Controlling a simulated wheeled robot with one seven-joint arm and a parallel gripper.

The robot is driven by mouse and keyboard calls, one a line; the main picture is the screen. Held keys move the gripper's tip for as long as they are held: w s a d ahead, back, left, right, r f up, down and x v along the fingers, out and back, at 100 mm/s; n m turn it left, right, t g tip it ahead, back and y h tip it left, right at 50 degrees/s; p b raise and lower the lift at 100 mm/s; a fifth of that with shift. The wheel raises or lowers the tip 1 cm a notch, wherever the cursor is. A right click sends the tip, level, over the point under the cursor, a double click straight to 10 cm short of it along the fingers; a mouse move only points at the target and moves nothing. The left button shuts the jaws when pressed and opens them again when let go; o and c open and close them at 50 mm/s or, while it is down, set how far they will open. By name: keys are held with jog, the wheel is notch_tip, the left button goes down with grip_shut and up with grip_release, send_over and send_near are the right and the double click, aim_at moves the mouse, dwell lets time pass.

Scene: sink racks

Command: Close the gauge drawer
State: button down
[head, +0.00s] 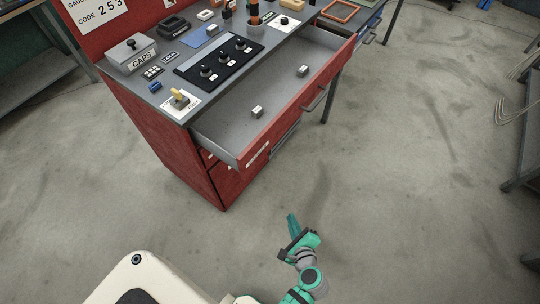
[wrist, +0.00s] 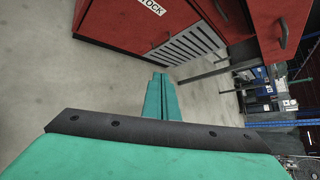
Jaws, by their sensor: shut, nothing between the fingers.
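The open top drawer (head: 285,90) of a red cabinet is pulled well out toward the right. I take it for the gauge drawer, though its front label is too small to read. Its red front has a dark handle (head: 318,98), and two small grey blocks lie inside. In the wrist view, a red front with a handle (wrist: 283,36) shows at the upper right. My teal gripper (head: 292,222) is shut and empty, low over the floor in front of the cabinet and apart from the drawer. Its closed fingertips (wrist: 160,78) show in the wrist view.
The cabinet top holds a box marked CAPS (head: 132,54), a black panel with knobs (head: 218,62) and several small items. A lower front labelled STOCK (wrist: 152,6) and a slatted vent (wrist: 188,45) are shut below. Racks stand at the right edge. The floor between is clear.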

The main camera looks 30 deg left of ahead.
jog(key=w+a+r+m+g+y, duration=0.2)
jog(key=w+a+r+y, duration=0.1)
jog(key=w+r+y, duration=0.3)
jog(key=n+g+y, duration=0.1)
jog(key=g+y, duration=0.3)
jog(key=g, duration=0.2)
send_near(261, 151)
jog(key=a, duration=0.6)
jog(key=shift+a+r, duration=0.15)
jog(key=shift+r, duration=0.05)
jog(key=shift+w+a, duration=0.1)
